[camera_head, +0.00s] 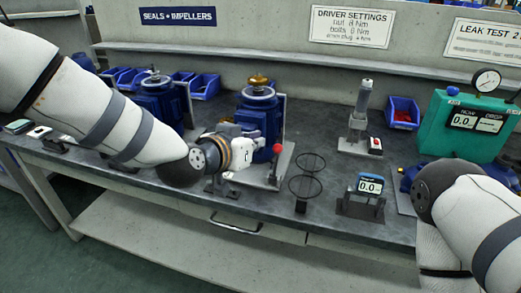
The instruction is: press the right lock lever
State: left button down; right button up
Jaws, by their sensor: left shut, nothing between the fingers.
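A lock lever with a red knob (277,149) stands on a light metal plate in front of the right blue pump (262,115). It is the only red-knobbed lever I can see. My left arm reaches in from the left across the bench. My left gripper (259,146) is shut and empty, its tip just left of the red knob. I cannot tell whether they touch. The arm hides part of the left blue pump (160,100) and the bench there. My right arm shows at the right edge, but its gripper is not visible.
Two black rings on a stand (306,187) and a small display reading 0.0 (369,186) stand right of the lever. Behind are a grey post fixture (361,105) and a blue bin (403,113). A green leak tester (465,125) stands at right.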

pick_arm(q)
jog(key=v, duration=0.2)
jog(key=r+p+v, duration=0.1)
jog(key=v, duration=0.2)
pick_arm(e)
jog(key=shift+w+d+r+t, duration=0.15)
jog(key=shift+w+r, duration=0.25)
jog(key=shift+w, duration=0.25)
jog(key=shift+w+d+r+t, duration=0.15)
jog(key=shift+w+r, duration=0.2)
jog(key=shift+w, duration=0.25)
jog(key=shift+a, duration=0.1)
